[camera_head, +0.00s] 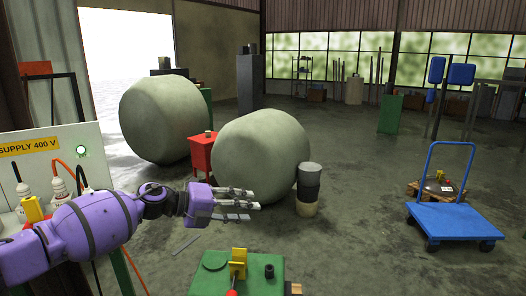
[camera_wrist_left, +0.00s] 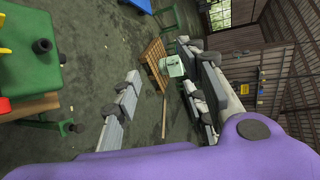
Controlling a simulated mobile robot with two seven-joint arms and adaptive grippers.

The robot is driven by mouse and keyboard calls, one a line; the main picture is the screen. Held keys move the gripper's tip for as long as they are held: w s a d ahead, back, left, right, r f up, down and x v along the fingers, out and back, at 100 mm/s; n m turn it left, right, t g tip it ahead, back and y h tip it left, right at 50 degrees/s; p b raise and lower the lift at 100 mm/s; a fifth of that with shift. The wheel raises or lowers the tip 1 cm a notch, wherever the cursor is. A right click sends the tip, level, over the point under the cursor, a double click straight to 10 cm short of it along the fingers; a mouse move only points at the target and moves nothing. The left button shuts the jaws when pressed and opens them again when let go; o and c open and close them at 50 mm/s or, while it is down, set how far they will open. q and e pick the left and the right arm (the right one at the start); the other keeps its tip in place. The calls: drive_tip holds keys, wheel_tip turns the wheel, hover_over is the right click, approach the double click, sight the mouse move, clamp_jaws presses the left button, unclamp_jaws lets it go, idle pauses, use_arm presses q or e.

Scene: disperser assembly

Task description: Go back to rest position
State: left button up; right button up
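My left arm is purple and reaches in from the left in the head view. Its left gripper (camera_head: 250,204) is held out in the air over the floor, with its grey fingers apart and nothing between them. In the left wrist view the same gripper (camera_wrist_left: 158,64) also shows its fingers spread, with only floor and distant things beyond. My right gripper is in neither view.
A green table (camera_head: 213,280) with a yellow part (camera_head: 238,262) and a dark knob stands below the gripper. A power supply cabinet (camera_head: 88,133) with cables is at left. Large round tanks (camera_head: 262,150) stand behind.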

use_arm(q)
drive_tip(key=s+d+f+n+t+h, duration=0.2)
drive_tip(key=s+d+f+n+t, duration=0.15)
drive_tip(key=d+n, duration=0.2)
drive_tip(key=s+a+f+n+t+y+p, duration=0.25)
drive_tip(key=s+f+n+t+y, duration=0.3)
drive_tip(key=s+f+n, duration=0.6)
drive_tip(key=s+a+f+n+g+y, duration=0.2)
drive_tip(key=s+a+f+n, duration=0.3)
drive_tip(key=s, duration=0.7)
drive_tip(key=s+a+f+n+g+y+p, duration=0.1)
drive_tip(key=s+a+f+n+y, duration=0.3)
drive_tip(key=s+f, duration=0.4)
drive_tip(key=s+a+f+n+g+y+p, duration=0.1)
drive_tip(key=s+a+f+n+g+y, duration=0.2)
drive_tip(key=s, duration=1.4)
drive_tip(key=a+f+n, duration=0.3)
drive_tip(key=a+f, duration=0.1)
drive_tip(key=shift+s+a+f, duration=0.2)
drive_tip(key=shift+a+f, duration=0.1)
drive_tip(key=shift+a, duration=0.1)
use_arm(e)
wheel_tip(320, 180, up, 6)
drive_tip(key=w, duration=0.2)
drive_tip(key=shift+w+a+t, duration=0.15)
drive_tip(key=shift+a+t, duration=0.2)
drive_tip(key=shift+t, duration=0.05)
